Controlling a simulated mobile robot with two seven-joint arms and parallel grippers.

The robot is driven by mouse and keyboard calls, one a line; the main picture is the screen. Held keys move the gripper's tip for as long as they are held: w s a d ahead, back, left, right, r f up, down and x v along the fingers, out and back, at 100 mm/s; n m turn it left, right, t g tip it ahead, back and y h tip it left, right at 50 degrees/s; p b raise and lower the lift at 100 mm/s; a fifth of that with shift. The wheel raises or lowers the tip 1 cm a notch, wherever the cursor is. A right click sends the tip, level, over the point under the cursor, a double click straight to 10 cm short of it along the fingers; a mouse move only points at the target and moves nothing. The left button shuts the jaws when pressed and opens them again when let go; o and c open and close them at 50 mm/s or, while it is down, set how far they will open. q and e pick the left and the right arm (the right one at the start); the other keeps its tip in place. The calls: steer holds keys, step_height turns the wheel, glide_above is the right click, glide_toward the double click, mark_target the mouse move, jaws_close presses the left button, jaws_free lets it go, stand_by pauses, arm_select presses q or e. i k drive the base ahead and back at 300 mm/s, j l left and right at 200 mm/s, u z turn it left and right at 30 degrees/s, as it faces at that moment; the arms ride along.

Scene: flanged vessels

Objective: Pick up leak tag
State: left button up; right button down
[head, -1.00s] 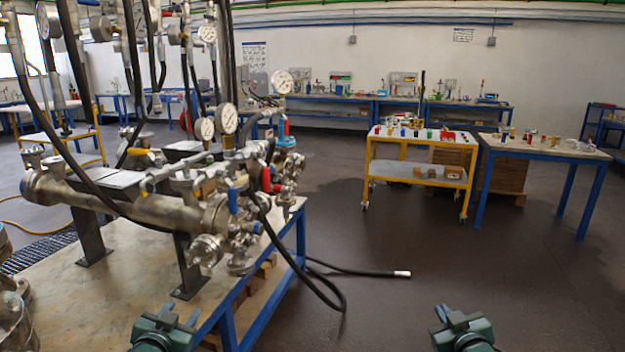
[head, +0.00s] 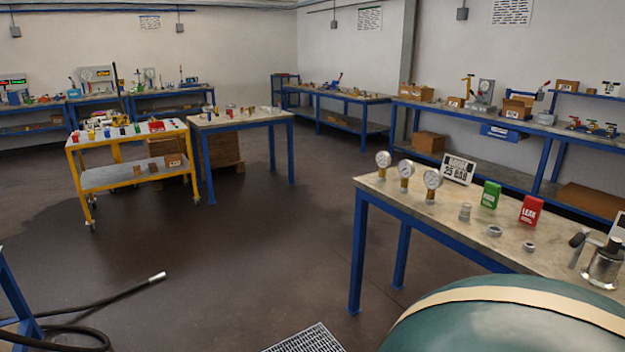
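The leak tag (head: 531,210) is a small red upright card with white lettering. It stands on the table at the right of the head view, to the right of a green card (head: 491,195) of similar shape. Neither of my grippers is in the head view now, so their state does not show.
The table (head: 455,227) also holds several gauges (head: 405,172), a white sign (head: 458,169), small metal fittings (head: 494,231) and a metal vessel (head: 603,266). A large green rounded body (head: 500,318) blocks the lower right. A black hose (head: 110,297) lies on the floor at left. The middle floor is clear.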

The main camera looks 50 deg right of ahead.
mark_target(533, 206)
steer(key=z, duration=2.9)
steer(key=i+j+z, duration=0.1)
steer(key=z, duration=0.35)
steer(key=j+z, duration=0.1)
steer(key=z, duration=0.35)
steer(key=i+j+z, duration=0.15)
steer(key=j+z, duration=0.15)
steer(key=j, duration=0.2)
steer(key=i+j+z, duration=0.1)
steer(key=j+z, duration=0.25)
steer(key=j, duration=0.2)
steer(key=j+z, duration=0.2)
steer(key=j, duration=0.85)
